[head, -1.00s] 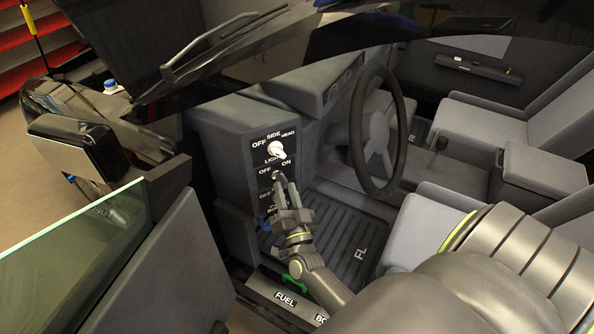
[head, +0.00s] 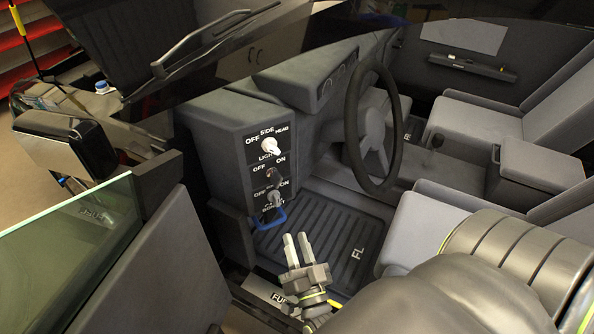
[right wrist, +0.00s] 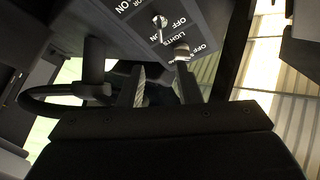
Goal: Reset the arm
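My right gripper (head: 296,239) is in the lower middle of the head view, below and apart from the dashboard switch panel (head: 253,158). Its two fingers are apart with nothing between them. In the right wrist view the open fingers (right wrist: 160,76) point toward the panel (right wrist: 183,22), with a gap. The panel carries a white light knob (head: 269,146), two smaller switches below it (head: 272,174) and a blue lever (head: 267,221) at its foot. My left gripper is not in view.
The steering wheel (head: 350,125) stands to the right of the panel. The open door with its glass (head: 75,235) is at the left. The ribbed floor mat (head: 325,225) lies behind the gripper.

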